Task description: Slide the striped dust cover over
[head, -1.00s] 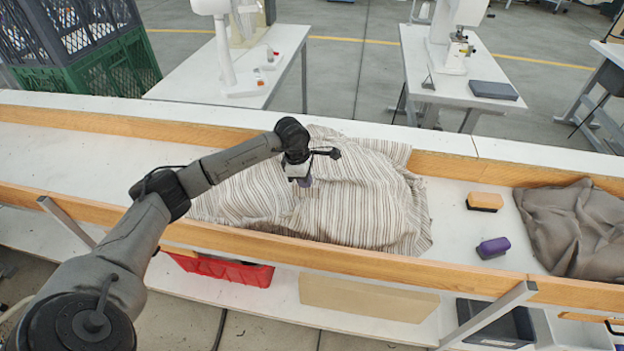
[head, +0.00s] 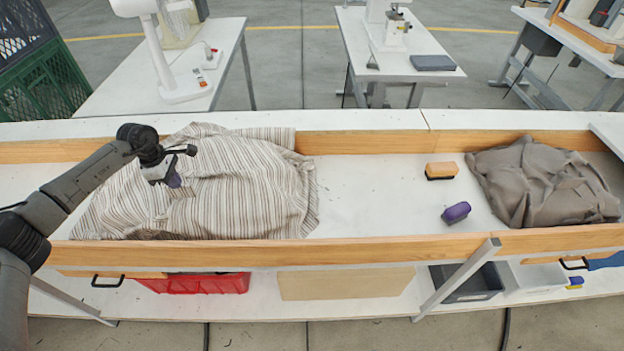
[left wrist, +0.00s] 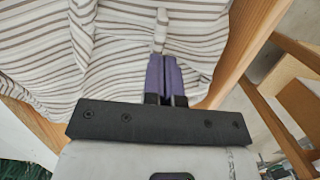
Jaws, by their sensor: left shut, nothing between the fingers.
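The striped dust cover (head: 240,185) lies rumpled in the left part of the wooden-edged trough, bulging over whatever is under it, which is hidden. It also fills the upper left of the left wrist view (left wrist: 110,50). My left gripper (head: 174,182) is over the left half of the cover. In the left wrist view its purple fingers (left wrist: 165,75) are together with no cloth between them. They point at the striped cloth near a small pale tab (left wrist: 160,30); whether they touch it I cannot tell. My right gripper is not in view.
In the trough, right of the cover, are an orange-topped brush (head: 441,171), a purple object (head: 456,212) and a grey-brown cloth (head: 540,185). White floor between them and the cover is clear. Wooden rails (head: 370,246) edge the trough. A red bin (head: 205,284) sits below.

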